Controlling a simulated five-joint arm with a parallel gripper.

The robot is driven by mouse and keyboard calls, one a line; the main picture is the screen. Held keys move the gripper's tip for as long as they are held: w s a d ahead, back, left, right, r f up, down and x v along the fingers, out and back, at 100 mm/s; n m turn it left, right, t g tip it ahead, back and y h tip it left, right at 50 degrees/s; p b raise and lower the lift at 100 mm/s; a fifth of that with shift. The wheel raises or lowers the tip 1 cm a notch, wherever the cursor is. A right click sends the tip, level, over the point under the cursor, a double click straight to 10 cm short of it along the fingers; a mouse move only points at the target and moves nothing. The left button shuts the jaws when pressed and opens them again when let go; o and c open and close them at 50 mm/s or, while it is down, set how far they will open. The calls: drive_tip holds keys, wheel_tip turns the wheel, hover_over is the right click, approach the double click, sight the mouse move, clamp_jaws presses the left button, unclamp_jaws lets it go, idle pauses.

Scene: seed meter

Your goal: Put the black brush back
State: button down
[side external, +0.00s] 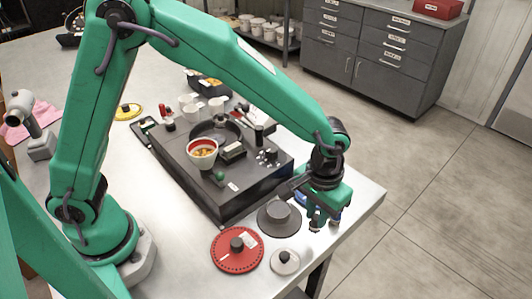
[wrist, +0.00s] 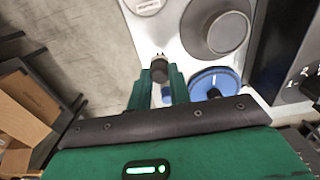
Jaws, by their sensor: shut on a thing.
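My gripper (side external: 324,222) is low over the right end of the metal table, near its edge. In the wrist view its two green fingers (wrist: 160,78) are closed around a small dark piece, which I take to be the black brush (wrist: 160,68). Its far end shows small dark tips. A small blue piece (wrist: 167,95) also shows between the fingers; I cannot tell what it belongs to. In the side view the brush is mostly hidden by the fingers, and I cannot tell whether it touches the table.
A grey disc (side external: 279,217), a red disc (side external: 237,250), a pale disc (side external: 285,261) and a blue disc (wrist: 214,82) lie nearby. The black seed meter base (side external: 225,200) stands left of my gripper, with a bowl (side external: 202,153) on it. The table's right edge is close.

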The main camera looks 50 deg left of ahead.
sight(316, 217)
drive_tip(key=shift+f, duration=1.95)
drive_tip(key=shift+f, duration=0.15)
drive_tip(key=c, duration=1.3)
unclamp_jaws()
wheel_tip(316, 217, up, 12)
drive_tip(key=shift+r, duration=0.2)
